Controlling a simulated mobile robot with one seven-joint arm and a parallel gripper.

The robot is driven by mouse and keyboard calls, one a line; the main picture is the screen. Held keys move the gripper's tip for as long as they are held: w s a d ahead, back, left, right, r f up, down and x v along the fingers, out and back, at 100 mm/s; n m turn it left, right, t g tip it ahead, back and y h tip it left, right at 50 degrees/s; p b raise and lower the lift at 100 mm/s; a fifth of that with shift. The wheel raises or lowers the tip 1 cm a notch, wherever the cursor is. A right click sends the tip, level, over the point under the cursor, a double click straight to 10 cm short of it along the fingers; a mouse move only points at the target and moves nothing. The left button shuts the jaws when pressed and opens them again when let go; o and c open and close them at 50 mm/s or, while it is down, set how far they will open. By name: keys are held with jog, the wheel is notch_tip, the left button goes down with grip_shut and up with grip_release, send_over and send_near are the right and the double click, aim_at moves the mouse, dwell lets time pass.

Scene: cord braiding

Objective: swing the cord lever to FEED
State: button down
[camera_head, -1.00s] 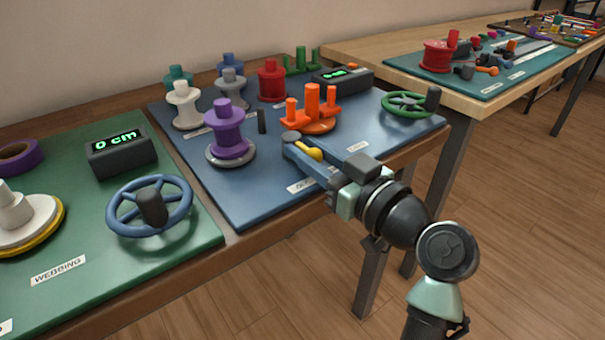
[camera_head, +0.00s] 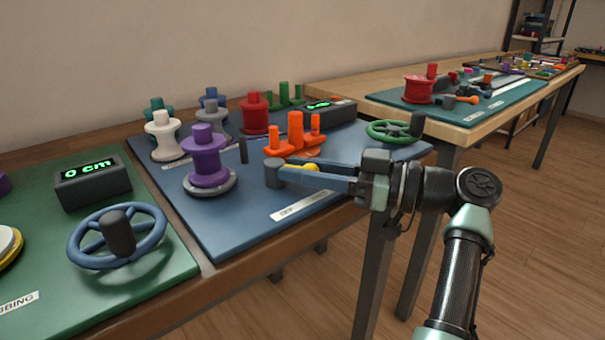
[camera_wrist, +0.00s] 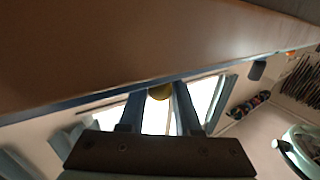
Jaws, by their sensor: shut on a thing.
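The cord lever stands near the front edge of the blue board (camera_head: 235,222). Its yellow knob (camera_head: 303,167) shows just right of a dark grey round post (camera_head: 274,172). My gripper (camera_head: 312,177) reaches in from the right, almost level, with its fingers at the knob. In the wrist view the yellow knob (camera_wrist: 160,91) sits between my two fingertips (camera_wrist: 160,97). My gripper is shut on it. The fingers hide most of the lever's arm. A white label strip (camera_head: 312,204) lies in front; its wording is too small to read surely.
Close behind the lever stands an orange pronged piece (camera_head: 296,140). A purple spool (camera_head: 206,165) is to the left and a green handwheel (camera_head: 394,131) to the right. A black display (camera_head: 317,112) stands farther back. Open floor lies in front of the table.

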dwell(0.5)
jog(key=c, duration=0.6)
grip_release()
jog(key=shift+w+a, duration=0.1)
jog(key=shift+p+v, duration=1.55)
jog(key=shift+v, duration=5)
jog(key=shift+w, duration=0.15)
